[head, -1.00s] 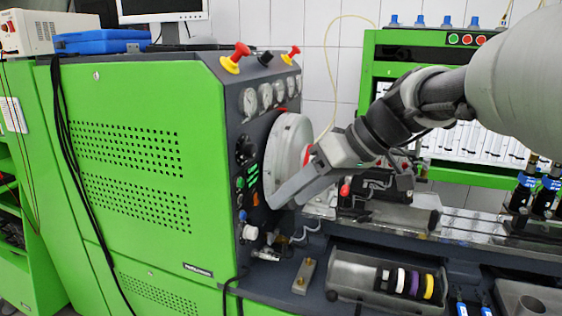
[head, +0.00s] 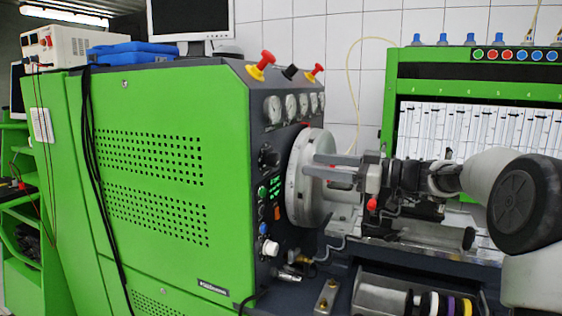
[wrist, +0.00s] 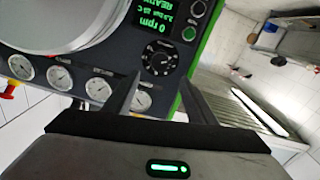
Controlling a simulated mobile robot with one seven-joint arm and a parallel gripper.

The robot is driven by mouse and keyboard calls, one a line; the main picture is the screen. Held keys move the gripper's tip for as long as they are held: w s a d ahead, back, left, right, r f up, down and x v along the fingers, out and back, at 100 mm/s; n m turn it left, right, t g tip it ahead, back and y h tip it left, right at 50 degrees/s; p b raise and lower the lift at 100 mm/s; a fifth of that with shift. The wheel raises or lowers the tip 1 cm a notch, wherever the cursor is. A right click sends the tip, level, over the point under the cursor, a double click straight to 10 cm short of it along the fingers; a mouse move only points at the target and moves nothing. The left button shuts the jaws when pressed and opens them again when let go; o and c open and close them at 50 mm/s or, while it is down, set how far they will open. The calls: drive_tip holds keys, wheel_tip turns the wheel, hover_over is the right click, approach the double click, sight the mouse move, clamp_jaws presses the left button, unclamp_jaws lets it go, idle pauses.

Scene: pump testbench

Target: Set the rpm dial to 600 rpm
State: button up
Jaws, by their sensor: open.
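The rpm dial is a round black knob (head: 268,155) on the dark front panel, left of the big pale disc. In the wrist view, which is turned nearly upside down, the dial (wrist: 158,57) has a scale around it. Beside it the lit display (wrist: 160,35) shows 0 rpm in green. My gripper (head: 312,165) is open and empty, its fingers pointing left in front of the disc. In the wrist view my gripper (wrist: 158,84) has one finger on each side below the dial, apart from it. The pointer setting is too small to read.
The big pale disc (head: 310,180) juts out beside the dial. Round gauges (head: 290,106) sit above it, and buttons and a white knob (head: 271,248) below. Red and yellow emergency knobs (head: 262,66) stand on top. A tray with rings (head: 385,297) lies below.

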sight(278, 160)
drive_tip(key=x, duration=1.1)
drive_tip(key=shift+p, duration=0.35)
drive_tip(key=c, duration=1)
drive_tip(key=shift+d, duration=0.1)
drive_tip(key=shift+c, duration=0.2)
